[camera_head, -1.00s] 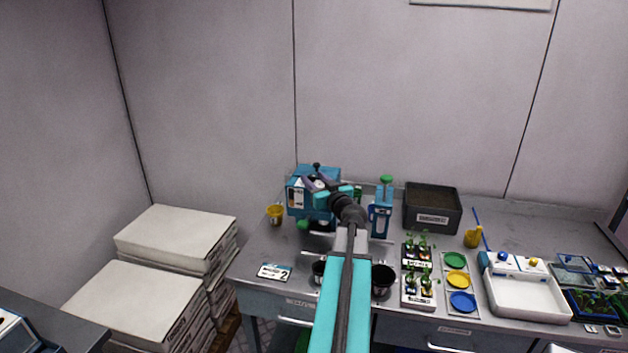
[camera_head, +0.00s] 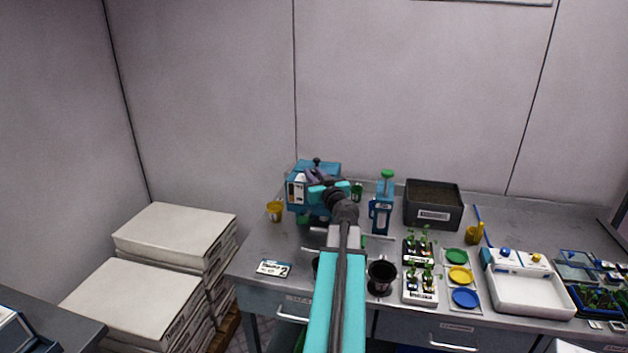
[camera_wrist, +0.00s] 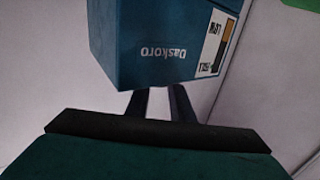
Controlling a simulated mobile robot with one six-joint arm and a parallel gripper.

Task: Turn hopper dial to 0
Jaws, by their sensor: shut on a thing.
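The hopper (camera_head: 297,191) is a blue box at the back left of the steel bench, with a level label on its front. In the wrist view the hopper (camera_wrist: 150,65) appears upside down, with the lettering "Daskoro" and a FULL/LOW scale. My gripper (camera_head: 313,178) is up against the hopper's front, near its top. Its two dark fingers (camera_wrist: 161,102) run behind the box's edge in the wrist view, so their tips are hidden. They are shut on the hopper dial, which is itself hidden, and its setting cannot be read.
A yellow cup (camera_head: 274,211) stands left of the hopper. A "2" card (camera_head: 274,269), a black pot (camera_head: 381,279) and seedling trays (camera_head: 419,285) lie nearer the front.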

